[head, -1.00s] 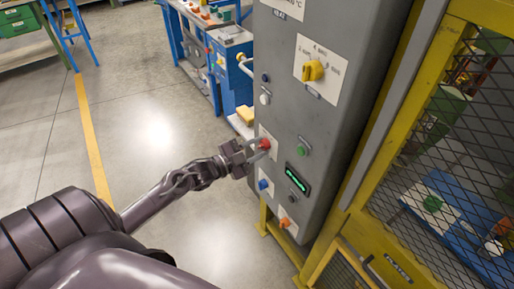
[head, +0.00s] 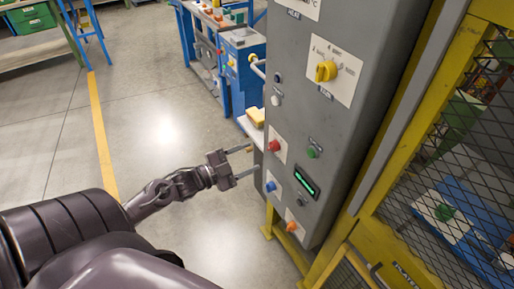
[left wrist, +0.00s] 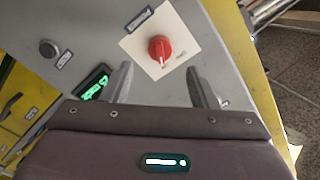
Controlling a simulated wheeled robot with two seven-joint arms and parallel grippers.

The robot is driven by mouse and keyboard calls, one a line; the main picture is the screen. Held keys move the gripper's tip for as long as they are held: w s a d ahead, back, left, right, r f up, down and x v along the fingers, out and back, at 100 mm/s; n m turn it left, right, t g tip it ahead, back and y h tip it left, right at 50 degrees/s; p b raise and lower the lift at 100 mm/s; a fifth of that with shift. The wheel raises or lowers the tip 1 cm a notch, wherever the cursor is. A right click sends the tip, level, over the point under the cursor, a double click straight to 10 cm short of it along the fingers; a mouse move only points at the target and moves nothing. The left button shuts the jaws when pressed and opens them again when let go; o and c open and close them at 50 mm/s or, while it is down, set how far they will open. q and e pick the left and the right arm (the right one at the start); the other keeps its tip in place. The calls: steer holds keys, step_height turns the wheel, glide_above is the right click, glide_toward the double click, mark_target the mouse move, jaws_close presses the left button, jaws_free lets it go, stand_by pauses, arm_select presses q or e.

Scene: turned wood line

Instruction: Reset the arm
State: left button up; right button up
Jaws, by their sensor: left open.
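My left gripper (head: 248,162) is open and empty in the head view, its two fingers pointing at the left side of the grey control cabinet (head: 330,140). It stands a little apart from a red knob (head: 274,146) on a white plate. In the left wrist view the red knob (left wrist: 161,48) shows ahead, between and beyond the open fingers (left wrist: 163,88), with nothing held. My left arm reaches in from the lower left. My right gripper is in neither view.
The panel also carries a yellow knob (head: 326,71), a green button (head: 312,153), a blue one (head: 271,186), an orange one (head: 291,226) and a lit green display (head: 305,183). A yellow mesh fence (head: 455,170) stands at right. Open floor (head: 150,130) lies left.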

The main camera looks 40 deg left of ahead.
arm_select(q)
steer(key=shift+s+a, duration=0.2)
steer(key=shift+s, duration=0.25)
steer(key=s+a+f+n+g+y, duration=0.1)
steer(key=s+f+n+g+y, duration=0.3)
steer(key=f, duration=1.1)
steer(key=s+a+f+n+g+y, duration=0.15)
steer(key=s+f+n, duration=0.35)
steer(key=f, duration=0.9)
steer(key=s+d+f+g, duration=0.3)
steer(key=s+d+f, duration=0.2)
steer(key=s, duration=0.3)
steer(key=s+d+f+n+g+y, duration=0.1)
steer(key=s+d+f+g, duration=0.2)
steer(key=s+d+f, duration=0.2)
steer(key=s+d+f+g, duration=0.4)
steer(key=s+f, duration=0.6)
steer(key=s, duration=0.3)
steer(key=shift+d+f+n, duration=0.2)
steer(key=shift+d+n, duration=0.2)
steer(key=shift+d, duration=0.5)
steer(key=shift+s, duration=0.1)
